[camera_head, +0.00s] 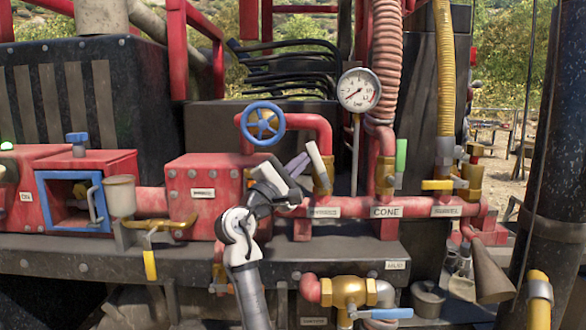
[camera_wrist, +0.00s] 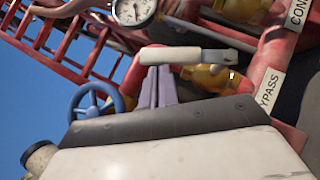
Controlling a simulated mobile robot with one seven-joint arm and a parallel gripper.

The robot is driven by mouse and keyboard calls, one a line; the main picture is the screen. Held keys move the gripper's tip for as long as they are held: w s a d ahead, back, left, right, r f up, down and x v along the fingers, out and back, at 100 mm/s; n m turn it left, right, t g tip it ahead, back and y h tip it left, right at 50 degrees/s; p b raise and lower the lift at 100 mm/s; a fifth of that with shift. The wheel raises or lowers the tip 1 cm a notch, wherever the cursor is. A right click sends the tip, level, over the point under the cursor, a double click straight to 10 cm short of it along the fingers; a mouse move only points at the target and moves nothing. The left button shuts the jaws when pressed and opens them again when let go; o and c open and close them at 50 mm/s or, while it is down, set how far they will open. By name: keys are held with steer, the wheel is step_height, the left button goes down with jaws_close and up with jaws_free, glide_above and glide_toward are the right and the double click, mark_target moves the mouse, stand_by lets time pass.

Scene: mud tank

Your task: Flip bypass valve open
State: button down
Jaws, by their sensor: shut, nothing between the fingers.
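The bypass valve has a brass body (camera_head: 321,183) on the red pipe and a white lever handle (camera_head: 316,158) that stands up, tilted to the upper left. The handle also shows in the wrist view (camera_wrist: 188,55), running sideways across the fingertips. The label (camera_wrist: 268,90), partly cut off, reads "YPASS". My gripper (camera_head: 298,163) is shut and empty, its purple fingers just left of the handle. In the wrist view the fingertips (camera_wrist: 157,78) reach the handle's left part; I cannot tell whether they touch it.
A blue handwheel (camera_head: 263,123) is up and left of my gripper. A pressure gauge (camera_head: 359,90) is above right. To the right are the cone valve's upright green handle (camera_head: 401,155) and a level yellow handle (camera_head: 437,185). The red pipe (camera_head: 350,202) runs below.

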mark_target(316, 149)
steer(key=shift+w+d+r+p, duration=0.2)
steer(key=shift+d+r+p, duration=0.4)
steer(key=shift+d+r, duration=0.5)
steer(key=shift+d, duration=0.35)
steer(key=shift+d+p, duration=0.1)
steer(key=shift+p, duration=0.2)
